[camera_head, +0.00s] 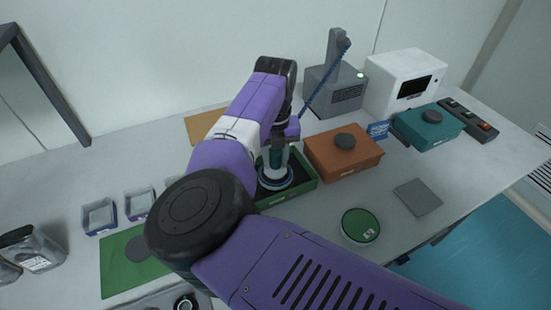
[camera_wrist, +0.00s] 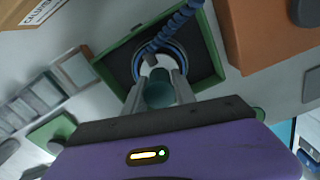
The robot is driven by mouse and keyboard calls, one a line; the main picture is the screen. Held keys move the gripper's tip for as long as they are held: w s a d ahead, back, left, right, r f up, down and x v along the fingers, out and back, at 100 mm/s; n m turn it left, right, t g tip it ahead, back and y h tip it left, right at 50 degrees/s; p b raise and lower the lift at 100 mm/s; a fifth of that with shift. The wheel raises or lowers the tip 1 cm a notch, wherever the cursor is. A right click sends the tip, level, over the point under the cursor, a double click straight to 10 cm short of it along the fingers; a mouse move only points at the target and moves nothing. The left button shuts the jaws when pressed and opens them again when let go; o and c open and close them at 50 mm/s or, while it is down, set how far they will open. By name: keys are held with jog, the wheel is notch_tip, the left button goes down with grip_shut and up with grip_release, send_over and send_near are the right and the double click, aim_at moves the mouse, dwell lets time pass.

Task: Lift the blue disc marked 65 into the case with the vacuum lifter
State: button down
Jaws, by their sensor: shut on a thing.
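My gripper (camera_head: 277,150) is shut on the vacuum lifter (camera_head: 276,158), which has a teal grip and stands upright over the open green case (camera_head: 316,184). A blue-rimmed disc (camera_head: 275,183) is under the lifter's foot, within the case outline. Its marking is hidden, and I cannot tell if it touches the case floor. In the wrist view the fingers (camera_wrist: 158,92) hold the lifter's teal grip (camera_wrist: 159,90). The blue ring (camera_wrist: 178,53) shows around its foot, inside the green case rim (camera_wrist: 208,30). A blue coiled hose (camera_head: 318,82) runs to the grey pump unit (camera_head: 335,92).
An orange case (camera_head: 343,160) stands right of the green one; a teal case (camera_head: 426,131) and white instrument (camera_head: 404,80) are farther right. A green-topped disc (camera_head: 360,226) and grey pad (camera_head: 418,197) lie in front.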

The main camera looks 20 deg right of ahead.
jog(key=shift+f, duration=0.35)
dwell(0.5)
jog(key=c, duration=0.9)
grip_release()
jog(key=shift+r, duration=0.1)
